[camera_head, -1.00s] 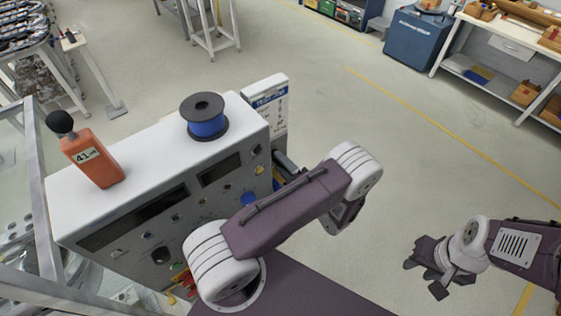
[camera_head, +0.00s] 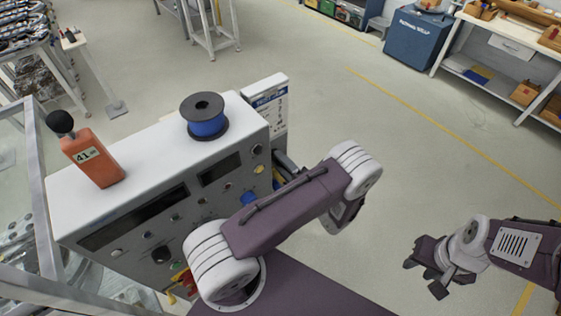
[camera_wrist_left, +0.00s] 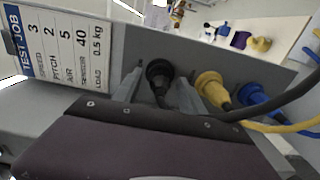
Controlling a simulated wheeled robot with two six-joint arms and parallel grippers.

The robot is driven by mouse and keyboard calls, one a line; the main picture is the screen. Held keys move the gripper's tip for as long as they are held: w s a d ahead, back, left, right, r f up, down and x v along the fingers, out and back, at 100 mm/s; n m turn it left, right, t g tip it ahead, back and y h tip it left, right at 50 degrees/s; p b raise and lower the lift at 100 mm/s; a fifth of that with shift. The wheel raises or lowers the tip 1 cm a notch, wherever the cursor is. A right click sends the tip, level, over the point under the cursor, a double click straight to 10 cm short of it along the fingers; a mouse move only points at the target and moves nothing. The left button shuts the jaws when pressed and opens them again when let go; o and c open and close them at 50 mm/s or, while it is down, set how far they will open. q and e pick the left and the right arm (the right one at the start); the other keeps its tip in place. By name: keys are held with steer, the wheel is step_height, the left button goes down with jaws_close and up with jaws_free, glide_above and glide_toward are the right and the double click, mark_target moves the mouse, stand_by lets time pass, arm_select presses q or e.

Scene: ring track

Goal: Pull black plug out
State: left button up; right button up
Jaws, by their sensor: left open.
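The black plug (camera_wrist_left: 158,74) sits in the side panel of the grey machine in the left wrist view, with a black cable hanging from it. My left gripper (camera_wrist_left: 156,84) is open, with one finger on each side of the black plug. I cannot tell whether the fingers touch it. A yellow plug (camera_wrist_left: 210,84) is close beside the right finger, and a blue plug (camera_wrist_left: 256,96) is further right. In the head view my left arm hides the plugs and most of its gripper. My right gripper (camera_head: 425,277) is open and empty above the floor at the right.
The machine (camera_head: 160,170) carries a blue spool (camera_head: 205,122) and an orange device (camera_head: 95,160) on top. A TEST JOB card (camera_wrist_left: 68,45) is left of the plugs. Black, yellow and blue cables cross at the right in the wrist view. Floor right of the machine is clear.

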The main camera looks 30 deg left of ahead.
arm_select(q)
jaws_close()
stand_by(1.5)
steer(key=shift+v, duration=3)
